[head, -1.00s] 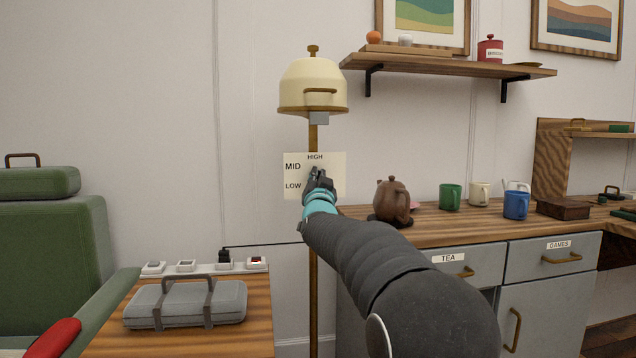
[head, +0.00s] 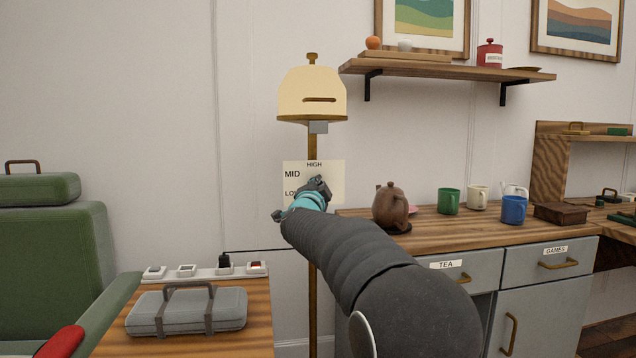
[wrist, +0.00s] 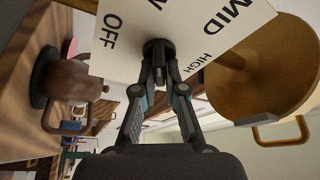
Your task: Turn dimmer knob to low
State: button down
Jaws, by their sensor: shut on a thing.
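The dimmer's cream label plate (head: 332,170) is on the lamp post, with HIGH at the top, MID at upper left and LOW partly covered by my gripper. In the wrist view the plate (wrist: 190,25) shows OFF, MID and HIGH. The dark round dimmer knob (wrist: 158,47) sits between my fingertips. My gripper (wrist: 160,68) is shut on it; in the head view my gripper (head: 318,184) hides the knob. I cannot see any pointer mark on the knob. The lamp shade (head: 312,92) above glows pale yellow.
A brown teapot (head: 390,207) stands on the wooden counter to the right, with several mugs beyond. A side table (head: 255,325) with a grey case (head: 187,312) and a power strip is at lower left. A green armchair (head: 45,240) is at far left.

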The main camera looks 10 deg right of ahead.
jog(key=shift+r, duration=0.1)
dwell(0.3)
jog(key=c, duration=1.2)
grip_release()
jog(key=shift+c, duration=0.2)
jog(key=v, duration=1.2)
jog(key=shift+d, duration=0.1)
